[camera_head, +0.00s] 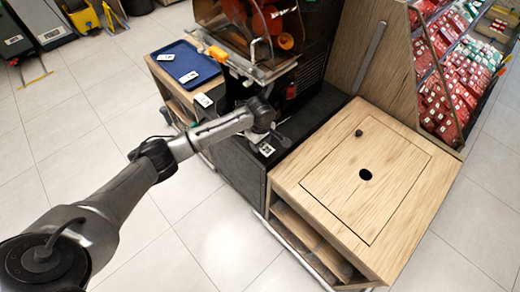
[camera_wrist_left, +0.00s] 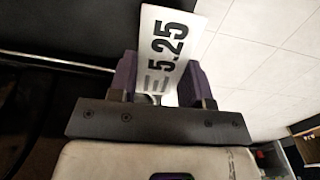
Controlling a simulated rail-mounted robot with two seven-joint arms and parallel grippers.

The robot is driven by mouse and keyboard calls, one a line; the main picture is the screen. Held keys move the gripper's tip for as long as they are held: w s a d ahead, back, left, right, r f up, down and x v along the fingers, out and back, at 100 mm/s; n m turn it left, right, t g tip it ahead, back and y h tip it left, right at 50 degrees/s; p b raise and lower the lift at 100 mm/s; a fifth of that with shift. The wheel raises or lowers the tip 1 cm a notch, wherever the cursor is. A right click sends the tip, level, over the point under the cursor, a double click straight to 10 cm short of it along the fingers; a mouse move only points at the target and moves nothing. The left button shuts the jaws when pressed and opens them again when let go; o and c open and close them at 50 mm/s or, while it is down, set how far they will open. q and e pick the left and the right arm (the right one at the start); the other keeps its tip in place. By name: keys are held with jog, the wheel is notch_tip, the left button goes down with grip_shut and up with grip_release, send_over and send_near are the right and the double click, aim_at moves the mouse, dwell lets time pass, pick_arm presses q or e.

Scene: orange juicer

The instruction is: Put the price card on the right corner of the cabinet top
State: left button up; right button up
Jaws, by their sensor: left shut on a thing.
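The price card (camera_wrist_left: 165,45), white with "5.25" in black print, stands between the two dark purple fingers of my left gripper (camera_wrist_left: 160,88) in the left wrist view. The gripper is shut on its lower part. In the head view my left gripper (camera_head: 274,138) is over the black middle section of the cabinet, below the juicer; I cannot make out the held card clearly there. The light wooden cabinet top (camera_head: 330,165) is to the right of the gripper, with a square panel and a dark round hole. My right gripper is out of view.
The juicer (camera_head: 270,30) rises behind my left gripper. A shelf of red packs (camera_head: 440,85) stands behind the cabinet top.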

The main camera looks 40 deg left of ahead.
pick_arm(q)
jog(key=shift+f+b, duration=0.8)
jog(key=shift+f, duration=1.2)
jog(key=o, duration=0.9)
jog(key=shift+f, duration=0.1)
